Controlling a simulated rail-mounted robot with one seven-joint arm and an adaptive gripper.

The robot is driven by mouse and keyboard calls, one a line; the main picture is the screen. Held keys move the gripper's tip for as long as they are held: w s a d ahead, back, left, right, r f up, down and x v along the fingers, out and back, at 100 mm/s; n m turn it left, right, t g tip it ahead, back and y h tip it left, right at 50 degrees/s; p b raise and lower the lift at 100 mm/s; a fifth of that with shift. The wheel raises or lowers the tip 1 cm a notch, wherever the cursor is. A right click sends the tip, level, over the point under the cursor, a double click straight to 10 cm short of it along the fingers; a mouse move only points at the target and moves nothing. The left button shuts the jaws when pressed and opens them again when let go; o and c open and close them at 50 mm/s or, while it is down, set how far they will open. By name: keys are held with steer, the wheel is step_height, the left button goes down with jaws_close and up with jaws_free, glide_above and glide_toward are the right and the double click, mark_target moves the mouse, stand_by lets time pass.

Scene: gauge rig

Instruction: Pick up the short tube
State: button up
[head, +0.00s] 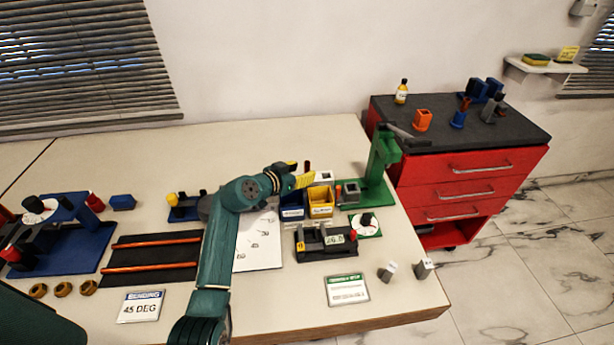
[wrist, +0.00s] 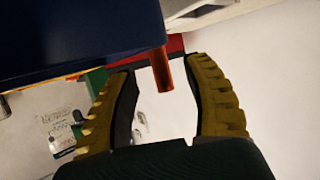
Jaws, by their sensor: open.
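A short copper-red tube (wrist: 162,74) shows in the wrist view, its end sticking out past the edge of a dark blue bin (wrist: 80,35). The bin hides the rest of it. In the head view a small dark red end (head: 307,165), likely the same tube, shows just behind my gripper (head: 299,174), above the blue bin (head: 292,213). My gripper's yellow fingers (wrist: 161,66) are open, and the tube end appears between them in the wrist view. I see no contact, and cannot tell how far the tube is from the fingers.
A yellow bin (head: 320,211) and a green stand (head: 383,165) are close on the right. A black gauge block (head: 318,253) is in front. Two long copper tubes (head: 150,246) lie on a black mat at left. A red drawer cabinet (head: 470,170) stands beyond the table.

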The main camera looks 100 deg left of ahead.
mark_target(307, 169)
steer(key=x, duration=0.3)
steer(key=shift+w+a+r+b, duration=0.1)
steer(key=shift+a+b, duration=0.1)
steer(key=shift+b, duration=0.15)
steer(key=shift+d, duration=0.15)
jaws_close()
